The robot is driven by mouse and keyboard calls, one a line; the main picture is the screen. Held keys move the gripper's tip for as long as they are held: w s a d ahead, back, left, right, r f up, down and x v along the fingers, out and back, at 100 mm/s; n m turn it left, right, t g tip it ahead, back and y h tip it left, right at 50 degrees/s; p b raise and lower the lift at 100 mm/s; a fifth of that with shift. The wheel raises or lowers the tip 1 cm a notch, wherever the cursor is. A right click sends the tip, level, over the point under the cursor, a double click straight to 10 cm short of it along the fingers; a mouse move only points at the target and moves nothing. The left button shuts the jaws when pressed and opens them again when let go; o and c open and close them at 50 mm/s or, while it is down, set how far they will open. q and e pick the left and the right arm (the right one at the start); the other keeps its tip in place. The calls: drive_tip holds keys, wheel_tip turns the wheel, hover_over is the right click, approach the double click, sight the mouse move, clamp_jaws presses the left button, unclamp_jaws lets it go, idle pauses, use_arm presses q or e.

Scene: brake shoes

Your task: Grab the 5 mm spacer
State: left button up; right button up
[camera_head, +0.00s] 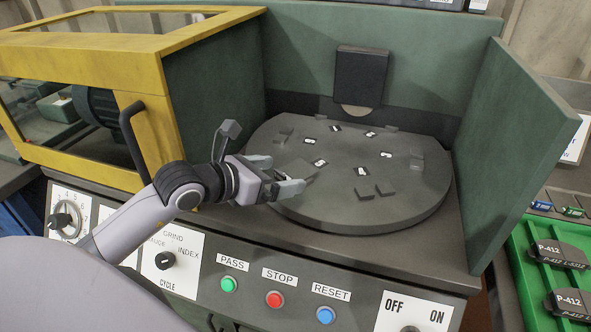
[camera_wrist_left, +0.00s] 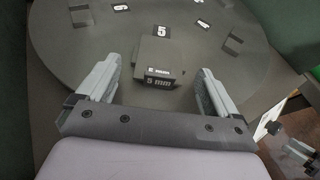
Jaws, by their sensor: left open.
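The 5 mm spacer (camera_wrist_left: 158,62) is a dark block with a "5 mm" label on its near face. It lies on the round grey turntable (camera_head: 350,211), close to the plate marked 5 in the left wrist view. My left gripper (camera_wrist_left: 160,88) is open, with one finger to each side of the spacer and a gap on both sides. In the head view my left gripper (camera_head: 275,174) is at the turntable's left front edge, and it partly hides the spacer (camera_head: 301,171) there.
Several small number plates and low blocks (camera_head: 385,191) are spread over the turntable. A green side wall (camera_head: 530,150) stands to the right and a yellow-framed guard (camera_head: 160,110) to the left. Below are the PASS, STOP and RESET buttons (camera_head: 274,299). A green tray (camera_head: 530,285) holds P-412 parts.

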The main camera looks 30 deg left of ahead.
use_arm(q)
drive_tip(key=shift+w+f, duration=0.1)
drive_tip(key=shift+w, duration=0.05)
drive_tip(key=c, duration=1.3)
drive_tip(key=shift+o, duration=0.2)
drive_tip(key=shift+r, duration=0.2)
